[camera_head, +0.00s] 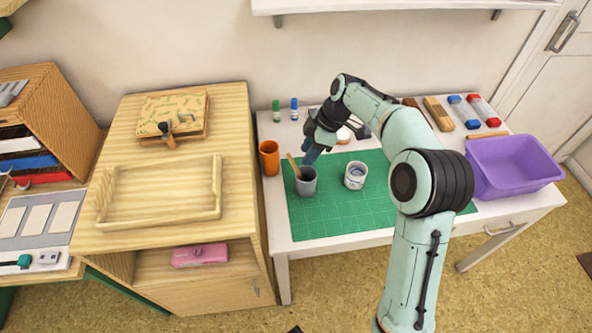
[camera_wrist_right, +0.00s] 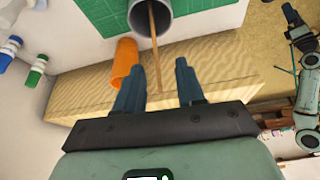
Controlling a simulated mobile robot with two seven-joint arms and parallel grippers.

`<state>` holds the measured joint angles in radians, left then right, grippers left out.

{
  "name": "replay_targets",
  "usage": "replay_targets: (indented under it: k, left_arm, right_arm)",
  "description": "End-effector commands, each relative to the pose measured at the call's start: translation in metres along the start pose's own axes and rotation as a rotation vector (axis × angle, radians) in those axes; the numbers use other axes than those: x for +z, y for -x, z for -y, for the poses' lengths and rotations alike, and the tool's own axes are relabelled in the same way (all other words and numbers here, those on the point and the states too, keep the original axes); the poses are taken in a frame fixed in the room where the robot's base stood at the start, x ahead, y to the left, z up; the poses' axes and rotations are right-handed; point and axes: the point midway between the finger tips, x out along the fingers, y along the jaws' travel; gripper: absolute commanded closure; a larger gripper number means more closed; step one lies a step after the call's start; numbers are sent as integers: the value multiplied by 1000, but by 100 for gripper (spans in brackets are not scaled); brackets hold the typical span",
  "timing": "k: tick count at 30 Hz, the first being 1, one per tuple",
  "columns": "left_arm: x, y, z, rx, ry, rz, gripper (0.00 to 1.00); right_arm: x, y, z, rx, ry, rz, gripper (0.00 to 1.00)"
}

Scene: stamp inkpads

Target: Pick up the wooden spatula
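The wooden spatula (camera_head: 293,165) stands tilted in a grey cup (camera_head: 306,182) on the green mat's left part. Its thin handle sticks up out of the cup; its lower end is hidden inside. In the right wrist view the handle (camera_wrist_right: 154,45) runs from the grey cup (camera_wrist_right: 136,18) towards the gap between my fingers. My right gripper (camera_wrist_right: 158,84) is open, with its two blue-grey fingers apart on either side of the handle's end and not closed on it. In the head view my right gripper (camera_head: 311,155) is just above and right of the cup.
An orange cup (camera_head: 269,158) stands left of the grey cup. A white jar (camera_head: 355,175) stands to its right on the green mat (camera_head: 330,215). Green (camera_head: 276,111) and blue (camera_head: 294,109) bottles stand behind. A purple bin (camera_head: 512,166) is at the right.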

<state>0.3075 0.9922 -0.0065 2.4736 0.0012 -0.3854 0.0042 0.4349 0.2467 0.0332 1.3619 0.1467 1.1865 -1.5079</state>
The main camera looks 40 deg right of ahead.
Motion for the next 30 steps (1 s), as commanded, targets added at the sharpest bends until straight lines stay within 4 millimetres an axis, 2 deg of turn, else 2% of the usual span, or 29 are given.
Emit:
replay_targets:
  k: [1, 3, 11, 18, 22, 28, 29, 30]
  left_arm:
    - [0, -2, 1, 0, 0, 1, 0]
    - [0, -2, 1, 0, 0, 1, 0]
    - [0, -2, 0, 0, 0, 0, 0]
    - [0, 0, 0, 1, -1, -1, 0]
    - [0, 0, 0, 0, -1, -1, 0]
    - [0, 0, 0, 0, -1, -1, 0]
    - [0, 0, 0, 0, -1, -1, 0]
    - [0, 0, 0, 0, -1, -1, 0]
  right_arm:
    - [0, -11, 1, -5, 1, 0, 62]
    - [0, -21, 0, -3, 0, 0, 62]
    - [-2, -41, -1, -2, 0, 0, 62]
    - [-5, -76, -5, -3, 0, 0, 62]
    - [-5, -84, -6, -1, 0, 0, 62]
    - [-5, -85, -6, 1, 0, 0, 62]
    - [-5, -85, -6, 1, 0, 0, 65]
    - [-5, -84, -6, 1, 0, 0, 78]
